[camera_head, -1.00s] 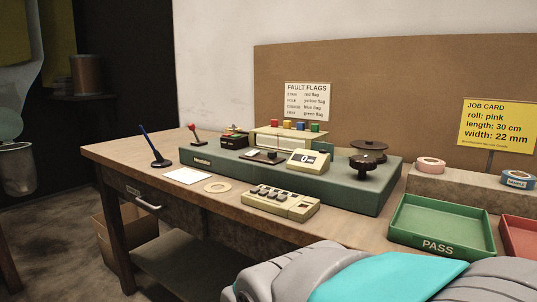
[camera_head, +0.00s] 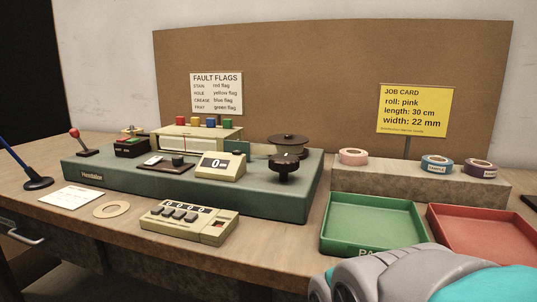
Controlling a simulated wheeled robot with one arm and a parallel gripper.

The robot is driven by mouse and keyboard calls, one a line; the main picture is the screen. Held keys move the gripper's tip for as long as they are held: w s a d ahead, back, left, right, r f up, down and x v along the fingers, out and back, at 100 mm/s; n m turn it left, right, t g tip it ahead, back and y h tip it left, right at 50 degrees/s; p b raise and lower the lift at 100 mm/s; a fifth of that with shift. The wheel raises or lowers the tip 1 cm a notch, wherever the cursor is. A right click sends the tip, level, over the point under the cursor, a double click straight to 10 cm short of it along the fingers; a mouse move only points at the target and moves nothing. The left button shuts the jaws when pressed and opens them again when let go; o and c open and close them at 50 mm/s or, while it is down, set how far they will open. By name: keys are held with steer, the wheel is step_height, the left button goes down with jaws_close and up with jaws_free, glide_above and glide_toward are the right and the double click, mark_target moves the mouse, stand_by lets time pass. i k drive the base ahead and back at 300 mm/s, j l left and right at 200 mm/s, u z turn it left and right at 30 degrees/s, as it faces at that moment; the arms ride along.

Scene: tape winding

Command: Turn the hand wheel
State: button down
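The green winding machine (camera_head: 205,198) stands on the wooden table. At its right end is a dark wheel with a lobed knob (camera_head: 284,166), which looks like the hand wheel. A flat dark disc (camera_head: 288,142) sits just behind it. A cream counter (camera_head: 221,166) showing 0 is left of the wheel. My gripper is out of view; only part of my grey and teal arm shows at the bottom right, apart from the wheel.
A cream keypad box (camera_head: 189,221) and a tan ring (camera_head: 112,210) lie in front of the machine. A green tray (camera_head: 371,244) and a red tray (camera_head: 487,242) are at the right. Tape rolls, including a pink one (camera_head: 353,157), sit on a grey block (camera_head: 420,184).

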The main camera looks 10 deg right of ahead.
mark_target(284, 163)
steer(key=k, duration=0.5)
steer(key=k+j, duration=0.1)
steer(key=j, duration=0.25)
steer(key=k+j+u, duration=0.15)
steer(key=j, duration=0.25)
steer(key=i+l, duration=0.15)
steer(key=k+l, duration=0.1)
steer(key=j, duration=0.25)
